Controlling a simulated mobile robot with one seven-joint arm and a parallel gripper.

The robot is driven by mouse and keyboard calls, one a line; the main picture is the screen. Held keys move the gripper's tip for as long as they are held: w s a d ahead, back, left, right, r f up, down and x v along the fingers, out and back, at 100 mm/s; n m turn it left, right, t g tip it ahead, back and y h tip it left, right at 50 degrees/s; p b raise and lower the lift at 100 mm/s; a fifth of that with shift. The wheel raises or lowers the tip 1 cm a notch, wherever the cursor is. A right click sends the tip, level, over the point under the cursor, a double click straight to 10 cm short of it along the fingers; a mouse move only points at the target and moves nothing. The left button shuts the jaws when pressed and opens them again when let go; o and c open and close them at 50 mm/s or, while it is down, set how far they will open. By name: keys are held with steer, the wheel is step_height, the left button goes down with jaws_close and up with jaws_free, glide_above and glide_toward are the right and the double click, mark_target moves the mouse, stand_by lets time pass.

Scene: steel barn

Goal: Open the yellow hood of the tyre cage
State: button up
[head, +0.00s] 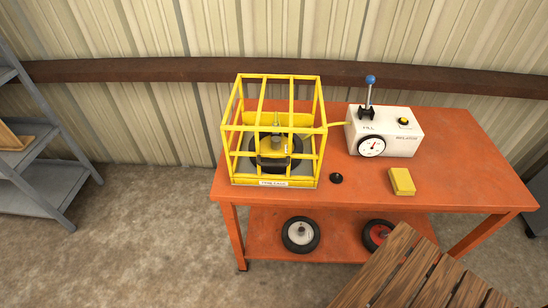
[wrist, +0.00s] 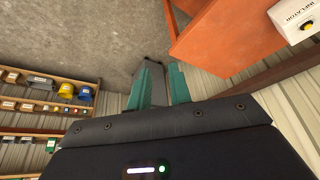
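The tyre cage stands on the left part of the orange bench in the head view. Its yellow barred hood (head: 291,77) is down over a grey base (head: 300,181) with a small front label. Through the bars I see a black tyre with a yellow hub, and a dark handle-like shape at the front; whether that shape belongs to the hood I cannot tell. My gripper (wrist: 160,80) shows only in the wrist view. Its two teal fingers are apart, with nothing seen held between them. The cage is not in the wrist view.
A white inflator box (head: 400,143) with a blue-knobbed lever stands right of the cage on the orange bench (head: 450,185). A yellow block (head: 402,181) and black knob (head: 336,178) lie in front. Wooden slats (head: 400,275) fill the lower right. A grey shelf (head: 45,185) stands left.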

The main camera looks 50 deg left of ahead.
steer(key=w+a+f+t+y, duration=0.1)
steer(key=w+a+f, duration=0.2)
steer(key=w+a, duration=0.45)
steer(key=w+a+f+t+y, duration=0.15)
steer(key=w+a, duration=0.25)
steer(key=a, duration=0.6)
steer(key=s+a+f+y, duration=0.2)
steer(key=a+f, duration=0.2)
steer(key=a, duration=0.7)
steer(key=s+a+f+y, duration=0.1)
steer(key=a+f+y, duration=0.2)
steer(key=a, duration=0.7)
steer(key=s+a+f+g+y, duration=0.1)
steer(key=s+a+f, duration=0.15)
steer(key=a, duration=0.25)
steer(key=s+a+f+y, duration=0.1)
steer(key=s+a, duration=0.3)
steer(key=m+g+y, duration=0.1)
steer(key=g+y, duration=0.5)
steer(key=y, duration=0.1)
glide_toward(277, 166)
steer(key=a, duration=0.3)
steer(key=a+f, duration=0.1)
steer(key=a, duration=0.6)
steer(key=shift+a+f, duration=0.3)
steer(key=shift+a, duration=0.1)
steer(key=shift+m, duration=0.3)
